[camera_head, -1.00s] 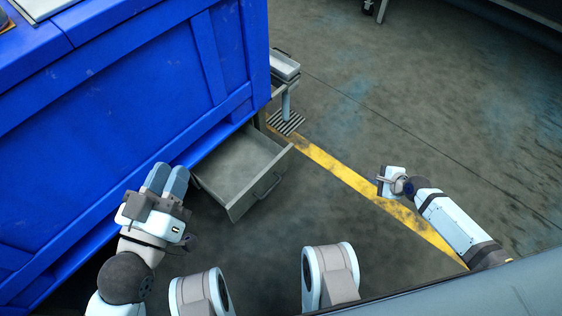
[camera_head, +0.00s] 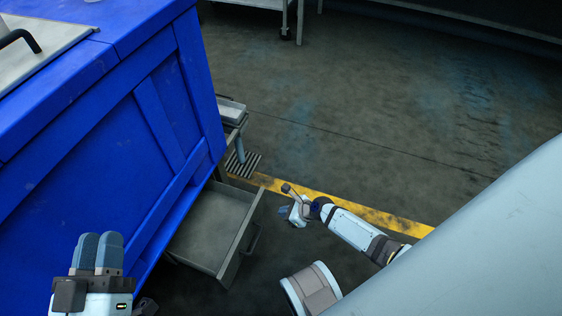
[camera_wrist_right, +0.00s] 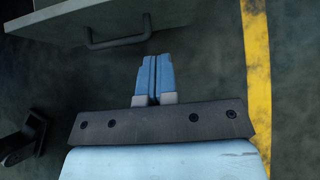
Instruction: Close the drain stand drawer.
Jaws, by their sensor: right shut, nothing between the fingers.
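The grey drain stand drawer (camera_head: 205,232) is pulled open beside the blue container in the head view. Its handle (camera_head: 253,239) is on the front panel, facing right. In the right wrist view the drawer's front (camera_wrist_right: 75,18) and handle (camera_wrist_right: 118,43) show at the upper left. My right gripper (camera_head: 284,211) is to the right of the drawer front, apart from it. Its blue fingers (camera_wrist_right: 153,77) are shut with nothing between them, below and right of the handle in the wrist view. My left gripper (camera_head: 97,240) has its fingers together, empty, in front of the blue container.
A large blue container (camera_head: 110,150) fills the left side. A small stand with a tray (camera_head: 232,110) and a floor grate (camera_head: 243,164) are behind the drawer. A yellow line (camera_head: 345,207) crosses the floor. The floor to the right is open.

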